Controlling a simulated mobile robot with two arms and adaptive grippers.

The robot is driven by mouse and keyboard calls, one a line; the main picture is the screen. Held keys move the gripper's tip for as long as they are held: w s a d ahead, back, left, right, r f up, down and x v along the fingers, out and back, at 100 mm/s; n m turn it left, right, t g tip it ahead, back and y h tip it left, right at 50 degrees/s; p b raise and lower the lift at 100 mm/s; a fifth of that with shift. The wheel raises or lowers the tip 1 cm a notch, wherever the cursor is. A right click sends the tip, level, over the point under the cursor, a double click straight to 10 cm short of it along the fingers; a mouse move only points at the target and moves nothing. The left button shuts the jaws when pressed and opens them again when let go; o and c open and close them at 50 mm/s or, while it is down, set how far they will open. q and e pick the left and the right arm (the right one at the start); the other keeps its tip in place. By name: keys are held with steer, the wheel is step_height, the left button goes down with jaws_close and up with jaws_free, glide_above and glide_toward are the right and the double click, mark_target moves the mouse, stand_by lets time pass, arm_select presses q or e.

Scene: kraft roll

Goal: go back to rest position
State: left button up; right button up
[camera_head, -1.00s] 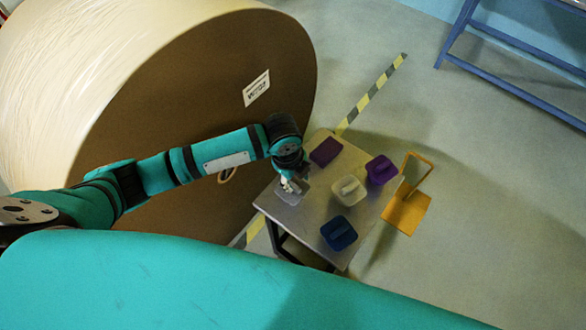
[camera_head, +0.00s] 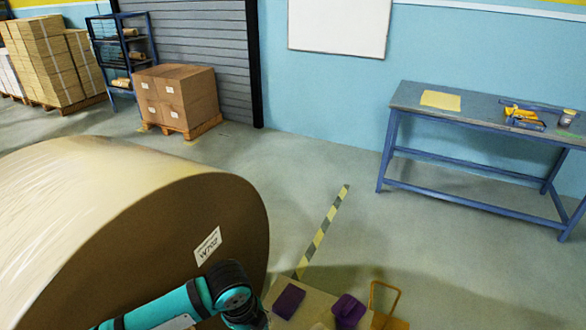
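My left arm (camera_head: 175,308) comes in at the bottom, in front of the kraft roll. Its dark wrist (camera_head: 235,292) is at the bottom edge, and the gripper itself is below the picture. My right arm and gripper are not in view. The small table (camera_head: 300,308) shows only its far part at the bottom edge. A dark purple block (camera_head: 289,301) and a brighter purple container (camera_head: 348,310) sit on it. The rest of the tabletop is cut off.
The large kraft roll (camera_head: 232,215) with a white label fills the left. An orange stand (camera_head: 386,305) is right of the small table. A blue workbench (camera_head: 480,117) stands at the right wall. Boxes on a pallet (camera_head: 175,97) stand behind. The middle floor is clear.

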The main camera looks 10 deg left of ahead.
arm_select(q)
steer(key=s+d+n+t+h, duration=0.1)
steer(key=s+d+n+h, duration=0.1)
steer(key=s+d+n, duration=0.45)
steer(key=s+a+n+t+y, duration=0.1)
steer(key=s+a+n+y, duration=0.2)
steer(key=s+a+n, duration=1)
step_height(320, 180, down, 27)
steer(key=a+n+g, duration=0.1)
steer(key=s+a+f+g, duration=0.1)
steer(key=s+a+f, duration=0.2)
steer(key=s+f, duration=1.2)
steer(key=shift+s+a+f, duration=0.2)
steer(key=shift+s+f, duration=0.2)
steer(key=shift+s, duration=0.05)
